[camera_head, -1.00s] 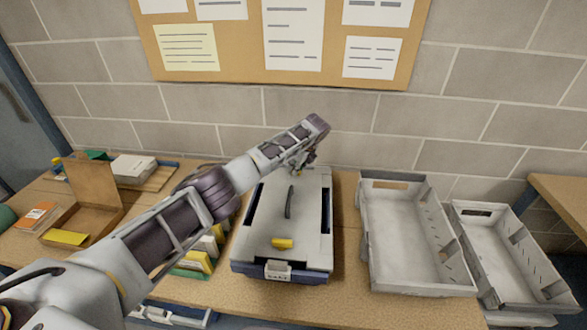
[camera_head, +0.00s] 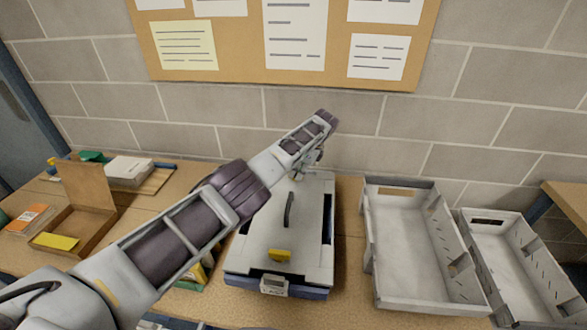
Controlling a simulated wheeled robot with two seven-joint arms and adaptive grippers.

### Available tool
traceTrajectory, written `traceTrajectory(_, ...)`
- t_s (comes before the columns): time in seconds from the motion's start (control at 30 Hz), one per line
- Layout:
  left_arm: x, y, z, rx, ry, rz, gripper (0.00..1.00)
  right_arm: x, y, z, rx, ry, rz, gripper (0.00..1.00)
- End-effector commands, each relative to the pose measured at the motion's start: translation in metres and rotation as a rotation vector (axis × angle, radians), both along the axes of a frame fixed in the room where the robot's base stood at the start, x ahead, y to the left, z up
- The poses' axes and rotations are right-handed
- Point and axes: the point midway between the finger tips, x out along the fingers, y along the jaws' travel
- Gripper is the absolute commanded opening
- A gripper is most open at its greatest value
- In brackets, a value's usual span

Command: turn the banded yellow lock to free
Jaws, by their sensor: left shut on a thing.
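A grey case (camera_head: 258,225) with a dark handle (camera_head: 289,209) on its lid lies on the table. A yellow lock (camera_head: 280,255) sits on the lid's near edge; I cannot make out a band on it. My left gripper (camera_head: 302,172) is at the far end of the case, pointing down. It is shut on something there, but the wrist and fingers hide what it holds. The left arm covers the far left part of the case. My right gripper is not in view.
Two grey trays (camera_head: 369,240) (camera_head: 471,255) stand right of the case. An open cardboard box (camera_head: 99,233) and a yellow pad (camera_head: 56,241) are at the left. A block wall with a cork board (camera_head: 340,75) rises behind.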

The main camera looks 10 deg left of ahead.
Motion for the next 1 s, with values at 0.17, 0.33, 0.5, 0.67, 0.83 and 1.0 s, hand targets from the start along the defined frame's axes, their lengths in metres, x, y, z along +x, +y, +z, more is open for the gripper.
traceTrajectory(0.17,-0.0039,-0.0042,-0.0003,0.001,0.001,0.029,0.0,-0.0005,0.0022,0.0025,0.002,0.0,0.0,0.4)
traceTrajectory(0.33,-0.0045,-0.0045,-0.0007,0.001,0.0,0.036,0.0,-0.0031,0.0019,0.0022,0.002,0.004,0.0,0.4)
traceTrajectory(0.5,-0.0044,-0.0045,-0.0006,0.001,0.001,0.035,0.0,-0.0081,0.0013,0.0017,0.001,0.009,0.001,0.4)
traceTrajectory(0.67,-0.0043,-0.0046,-0.0005,0.001,0.0,0.035,0.27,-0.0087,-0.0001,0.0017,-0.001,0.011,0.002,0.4)
traceTrajectory(0.83,-0.0042,-0.0046,-0.0005,0.0,0.0,0.034,0.36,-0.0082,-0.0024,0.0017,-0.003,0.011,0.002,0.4)
traceTrajectory(1.0,-0.0041,-0.0046,-0.0004,0.0,0.0,0.034,0.36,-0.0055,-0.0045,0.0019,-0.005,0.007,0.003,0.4)
